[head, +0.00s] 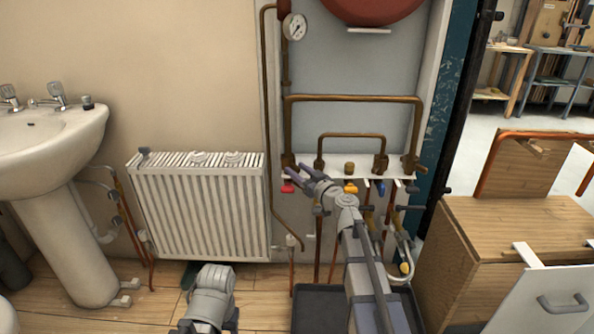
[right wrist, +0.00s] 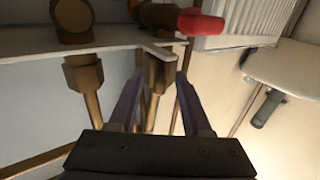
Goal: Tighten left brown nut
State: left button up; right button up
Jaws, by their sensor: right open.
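The left brown nut (right wrist: 161,72) is on the copper pipe just below the edge of the white shelf, nearest the red-handled valve, in the right wrist view. My right gripper (right wrist: 161,80) is open, with one fingertip on each side of this nut. I cannot tell whether either finger touches it. A second brown nut (right wrist: 84,74) is farther left in that view. In the head view my right gripper (head: 303,174) is beside the red valve handle (head: 287,188), and I cannot make out the left nut there. My left arm shows at the bottom, but its gripper does not.
The white shelf (head: 300,164) carries brown pipes and valves, with a yellow handle (head: 350,188) and a blue handle (head: 381,188) to the right. A radiator (head: 200,208) stands left, a dark tray (head: 306,310) below and a wooden cabinet (head: 450,260) right.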

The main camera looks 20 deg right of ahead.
jog(key=shift+w+a, duration=0.1)
jog(key=shift+w, duration=0.25)
jog(key=shift+c, duration=0.3)
grip_shut()
